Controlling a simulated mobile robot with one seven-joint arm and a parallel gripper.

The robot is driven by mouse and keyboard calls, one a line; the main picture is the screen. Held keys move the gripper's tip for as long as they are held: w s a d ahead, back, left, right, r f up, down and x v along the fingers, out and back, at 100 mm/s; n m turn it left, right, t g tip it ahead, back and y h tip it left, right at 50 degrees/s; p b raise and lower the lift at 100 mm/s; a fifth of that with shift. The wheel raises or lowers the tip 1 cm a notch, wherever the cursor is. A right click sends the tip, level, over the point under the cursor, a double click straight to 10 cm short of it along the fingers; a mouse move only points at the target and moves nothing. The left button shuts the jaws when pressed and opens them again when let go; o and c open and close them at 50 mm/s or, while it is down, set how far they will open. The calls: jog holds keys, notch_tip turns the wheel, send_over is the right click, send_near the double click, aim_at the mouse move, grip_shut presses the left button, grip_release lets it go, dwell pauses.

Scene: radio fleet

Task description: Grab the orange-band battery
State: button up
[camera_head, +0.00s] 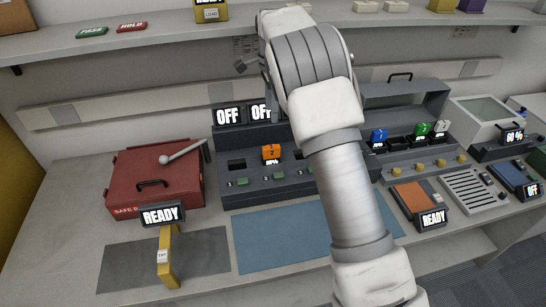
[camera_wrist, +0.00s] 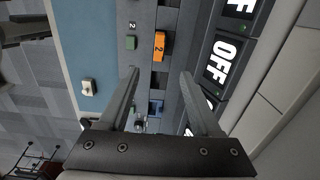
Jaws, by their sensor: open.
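The orange-band battery (camera_head: 271,153), marked 2, sits upright in a slot of the dark charging bank (camera_head: 235,196), left of my arm. In the wrist view the same orange battery (camera_wrist: 159,46) lies ahead of my gripper (camera_wrist: 159,76), between the lines of its two fingers. The fingers are spread apart with nothing between them, and they do not touch the battery. A green button (camera_wrist: 130,42) is beside it on the bank. In the head view my arm hides most of the gripper and part of the bank.
A red safe box (camera_head: 150,183) stands left of the bank. OFF displays (camera_head: 228,117) rise behind the slots. A yellow handle (camera_head: 166,262) stands on a grey pad.

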aim_at(271, 154)
notch_tip(271, 154, down, 18)
jog(key=shift+f+p, duration=0.1)
jog(key=shift+p, duration=0.5)
grip_shut()
dwell(0.4)
